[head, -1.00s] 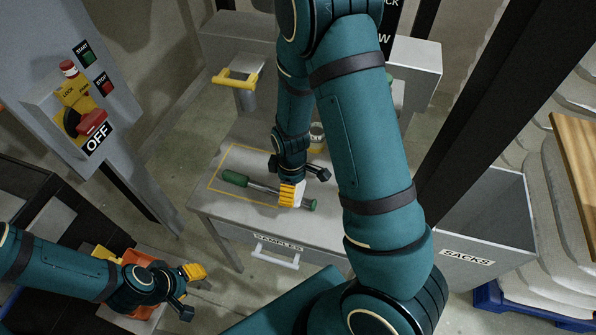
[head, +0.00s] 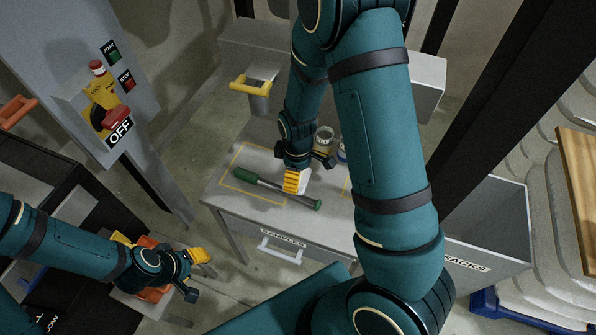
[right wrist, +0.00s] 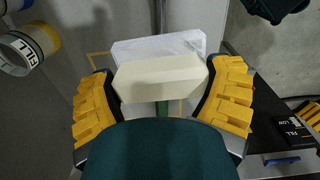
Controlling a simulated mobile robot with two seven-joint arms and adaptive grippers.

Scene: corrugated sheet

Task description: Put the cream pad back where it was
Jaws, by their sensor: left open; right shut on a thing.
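The cream pad (right wrist: 160,78) is between the two yellow fingers of my right gripper (right wrist: 162,100) in the right wrist view. A white face (right wrist: 160,45) shows just beyond it; I cannot tell if it is part of the pad. In the head view my right gripper (head: 296,182) is over the grey table (head: 225,208), with a pale bit of the pad (head: 305,181) beside its fingers. A green-handled tool (head: 270,187) lies on the table below, partly across a yellow outline (head: 240,152). My left gripper (head: 196,274) is open at lower left, near an orange object (head: 152,293).
Jars (head: 324,136) stand behind my right gripper; one labelled container (right wrist: 18,52) shows at the wrist view's left. A drawer marked SAMPLES (head: 284,239) is in the table's front. A switch panel (head: 112,90) is at left, a SACKS bin (head: 490,225) at right.

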